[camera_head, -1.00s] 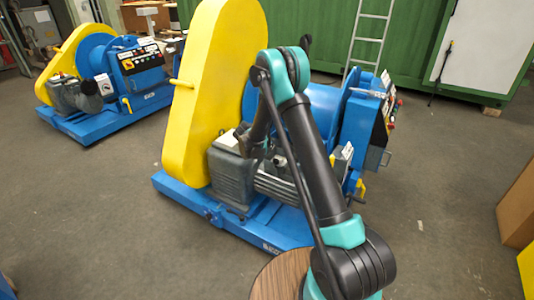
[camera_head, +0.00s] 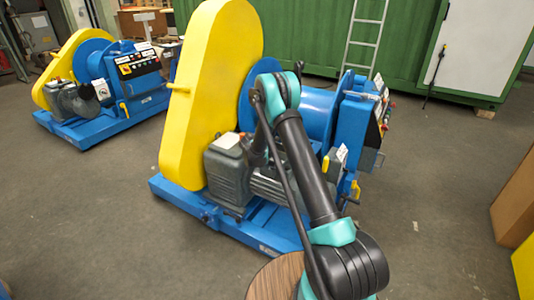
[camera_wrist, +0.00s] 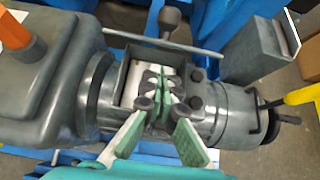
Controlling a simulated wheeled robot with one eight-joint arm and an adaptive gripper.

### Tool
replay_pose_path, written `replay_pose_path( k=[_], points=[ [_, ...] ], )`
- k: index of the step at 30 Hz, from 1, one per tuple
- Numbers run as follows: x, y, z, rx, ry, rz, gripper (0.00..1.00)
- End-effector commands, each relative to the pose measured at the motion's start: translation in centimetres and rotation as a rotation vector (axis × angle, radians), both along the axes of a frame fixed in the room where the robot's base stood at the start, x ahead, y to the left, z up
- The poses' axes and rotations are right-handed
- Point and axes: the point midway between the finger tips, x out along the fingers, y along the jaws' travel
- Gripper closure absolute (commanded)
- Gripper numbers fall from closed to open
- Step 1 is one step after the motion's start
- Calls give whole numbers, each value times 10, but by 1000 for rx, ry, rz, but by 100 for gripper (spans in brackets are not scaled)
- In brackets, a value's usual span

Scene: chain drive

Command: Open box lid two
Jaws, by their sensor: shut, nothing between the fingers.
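In the wrist view my gripper (camera_wrist: 166,112), with dark links and green pads, is over the grey motor (camera_wrist: 232,112). Its fingers are shut with nothing between them. An open-topped rectangular box frame (camera_wrist: 124,78) on the motor surrounds part of the view behind the fingers, with a pale surface inside. A dark knobbed lever (camera_wrist: 169,20) stands at its far side. I cannot tell which part is box lid two, or whether the fingers touch anything. In the head view the gripper is hidden behind my arm, beside the grey gear housing (camera_head: 228,174).
A tall yellow chain guard (camera_head: 205,95) stands left of the blue drum (camera_head: 312,112). A grey box (camera_wrist: 262,48) and a thin rod (camera_wrist: 160,42) lie close to the gripper. A second machine (camera_head: 105,85) stands back left. Open floor (camera_head: 430,170) lies to the right.

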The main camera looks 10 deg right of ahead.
Motion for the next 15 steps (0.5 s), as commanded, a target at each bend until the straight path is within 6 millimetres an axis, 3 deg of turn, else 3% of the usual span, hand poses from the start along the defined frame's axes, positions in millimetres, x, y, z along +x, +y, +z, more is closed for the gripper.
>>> replay_pose_path(
  k=[15],
  points=[
    [11, -8, 12, 1, 0, -1, 100]
  ],
)
